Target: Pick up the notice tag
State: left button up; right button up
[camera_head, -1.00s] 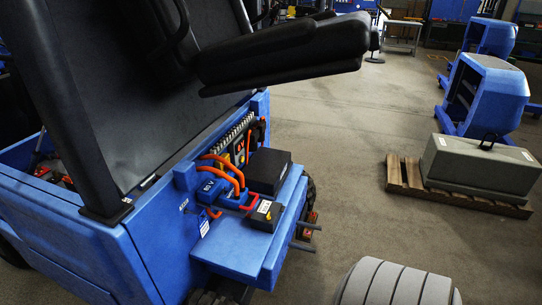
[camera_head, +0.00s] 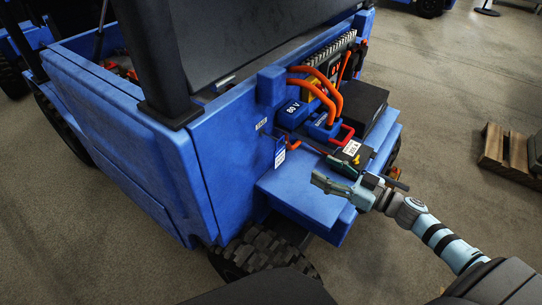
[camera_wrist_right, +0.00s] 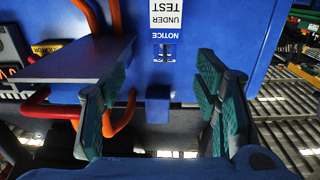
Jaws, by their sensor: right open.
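The notice tag (camera_wrist_right: 166,18) shows at the top of the right wrist view, white and blue, its words "NOTICE" and "UNDER TEST" upside down. It hangs against a blue panel. In the head view the tag (camera_head: 280,153) is small, on the blue truck's side just left of the orange cables. My right gripper (camera_head: 332,174) is over the blue ledge, to the right of the tag and apart from it. In the wrist view its green-padded fingers (camera_wrist_right: 160,108) are spread with nothing between them. My left gripper is not in view.
The blue truck (camera_head: 120,130) fills the left and middle. Orange cables (camera_head: 316,88), a black box (camera_head: 362,105) and a labelled box (camera_head: 349,154) crowd the space above the ledge (camera_head: 300,188). A wooden pallet (camera_head: 503,150) lies on the floor at right.

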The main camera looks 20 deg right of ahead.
jog(key=b, duration=0.1)
send_near(280, 152)
jog(key=w+a+r, duration=0.2)
jog(key=w, duration=0.3)
jog(key=b+x, duration=0.2)
jog(key=x, duration=0.3)
jog(key=shift+s+a, duration=0.1)
jog(key=shift+a, duration=0.1)
jog(key=c, duration=0.7)
